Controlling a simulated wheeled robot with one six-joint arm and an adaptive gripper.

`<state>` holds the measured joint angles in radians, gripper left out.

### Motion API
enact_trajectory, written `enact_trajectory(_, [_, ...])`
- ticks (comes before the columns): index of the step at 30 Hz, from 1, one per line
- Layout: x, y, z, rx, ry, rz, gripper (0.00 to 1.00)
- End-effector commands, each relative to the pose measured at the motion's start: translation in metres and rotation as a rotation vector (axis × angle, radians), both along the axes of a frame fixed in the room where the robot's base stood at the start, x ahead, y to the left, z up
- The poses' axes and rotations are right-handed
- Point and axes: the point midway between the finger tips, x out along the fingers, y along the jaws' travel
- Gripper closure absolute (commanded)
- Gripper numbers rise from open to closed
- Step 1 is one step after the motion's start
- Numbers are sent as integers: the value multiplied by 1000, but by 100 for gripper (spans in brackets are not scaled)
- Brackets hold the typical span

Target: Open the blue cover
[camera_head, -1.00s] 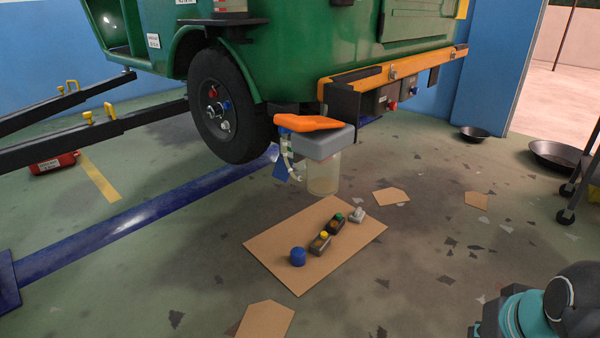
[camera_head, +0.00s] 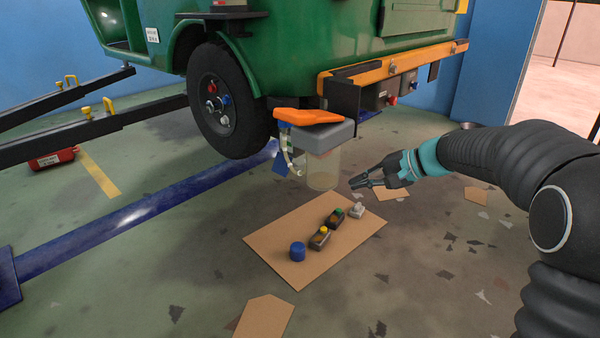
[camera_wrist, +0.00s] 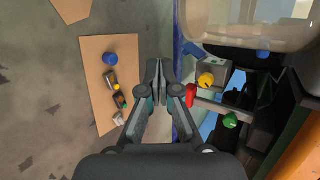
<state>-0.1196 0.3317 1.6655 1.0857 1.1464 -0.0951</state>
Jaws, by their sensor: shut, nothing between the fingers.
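My gripper (camera_head: 362,182) is shut and empty. It is in the air to the right of the clear container (camera_head: 323,172) under the green vehicle; in the wrist view its fingertips (camera_wrist: 156,70) point up the picture. I cannot tell for sure which blue part is the cover. A blue flap-like piece (camera_head: 280,164) shows beside the container, apart from my gripper. In the wrist view a blue piece (camera_wrist: 193,50) is right of my fingertips, near a grey box with a yellow knob (camera_wrist: 206,80). A round blue cap (camera_head: 297,250) rests on the cardboard.
The cardboard sheet (camera_head: 262,240) on the floor also holds small parts with yellow and green tops. A red knob (camera_wrist: 191,95) and a green knob (camera_wrist: 230,120) are close right of my gripper in the wrist view. The wheel (camera_head: 222,102) stands left of the container.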

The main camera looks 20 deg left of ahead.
Motion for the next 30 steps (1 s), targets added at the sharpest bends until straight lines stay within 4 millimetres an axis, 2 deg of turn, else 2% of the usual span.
enact_trajectory(1, [18, 12, -10, 46, 24, -3, 100])
enact_trajectory(9, [96, 64, -50, 301, 120, -35, 100])
enact_trajectory(18, [165, 106, -115, 574, 206, -91, 100])
enact_trajectory(24, [189, 119, -148, 700, 237, -124, 100])
enact_trajectory(30, [198, 123, -161, 751, 246, -137, 100])
